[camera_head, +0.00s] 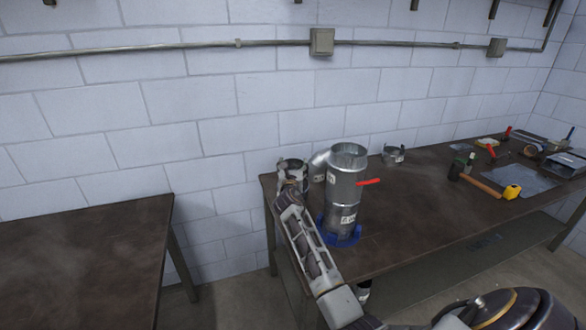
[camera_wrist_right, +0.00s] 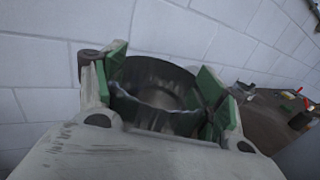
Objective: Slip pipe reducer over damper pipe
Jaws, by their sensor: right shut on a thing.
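The damper pipe (camera_head: 345,195) is a shiny metal cylinder standing upright in a blue base (camera_head: 338,236) near the left end of the right-hand table. A red handle (camera_head: 369,182) sticks out of its side. My right gripper (camera_head: 291,178) is left of the damper pipe. It is shut on a short round metal piece, which looks like the pipe reducer (camera_head: 292,163), below the height of the pipe's open top. In the right wrist view the reducer (camera_wrist_right: 157,92) sits between the green finger pads, its open end showing. My left gripper is not in view.
A metal fitting (camera_head: 319,160) stands just behind the damper pipe. A small metal ring (camera_head: 393,154) is near the wall. A hammer (camera_head: 482,186), a yellow tape measure (camera_head: 512,191) and other tools lie to the right. The left table (camera_head: 80,250) is bare.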

